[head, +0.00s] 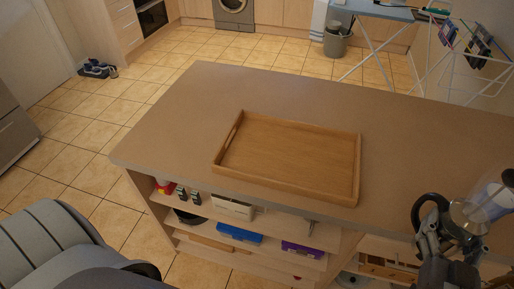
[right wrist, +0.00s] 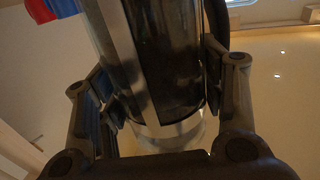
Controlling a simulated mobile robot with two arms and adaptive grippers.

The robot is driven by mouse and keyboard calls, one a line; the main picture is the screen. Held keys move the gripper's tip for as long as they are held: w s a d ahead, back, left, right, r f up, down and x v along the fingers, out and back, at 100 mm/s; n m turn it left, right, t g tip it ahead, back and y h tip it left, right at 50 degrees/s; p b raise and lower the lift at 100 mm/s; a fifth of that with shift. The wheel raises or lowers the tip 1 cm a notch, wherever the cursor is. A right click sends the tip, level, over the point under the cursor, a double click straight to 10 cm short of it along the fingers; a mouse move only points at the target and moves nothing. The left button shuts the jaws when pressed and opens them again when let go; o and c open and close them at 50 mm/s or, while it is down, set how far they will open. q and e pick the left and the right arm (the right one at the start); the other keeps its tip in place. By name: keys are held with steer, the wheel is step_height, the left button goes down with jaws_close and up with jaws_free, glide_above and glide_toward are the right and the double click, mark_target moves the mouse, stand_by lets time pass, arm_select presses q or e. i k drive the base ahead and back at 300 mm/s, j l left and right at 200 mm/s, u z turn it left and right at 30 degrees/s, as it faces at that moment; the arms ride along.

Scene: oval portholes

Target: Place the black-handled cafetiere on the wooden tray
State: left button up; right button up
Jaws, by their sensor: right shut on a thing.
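The wooden tray (head: 290,153) lies flat and empty on the island worktop, near its front edge. My right gripper (head: 449,238) is at the lower right of the head view, in front of the worktop's edge, well right of the tray. It is shut on the cafetiere (head: 492,203), which looks tilted there, with its black handle (head: 424,208) to the left. In the right wrist view, the cafetiere's dark glass and metal body (right wrist: 165,60) sits between the two fingers (right wrist: 165,105). My left gripper is not in view.
The worktop (head: 400,140) is clear around the tray. Below it, open shelves hold a blue box (head: 240,233), a purple box (head: 303,250) and other small items. A drying rack (head: 470,50) and an ironing board (head: 375,10) stand behind the island.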

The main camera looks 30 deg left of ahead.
mark_target(278, 143)
steer(key=l+u, duration=0.2)
steer(key=u, duration=0.2)
steer(key=i+l+u, duration=0.1)
steer(key=u, duration=0.35)
steer(key=l+u, duration=0.4)
steer(key=i+l+u, duration=0.3)
steer(key=i, duration=0.15)
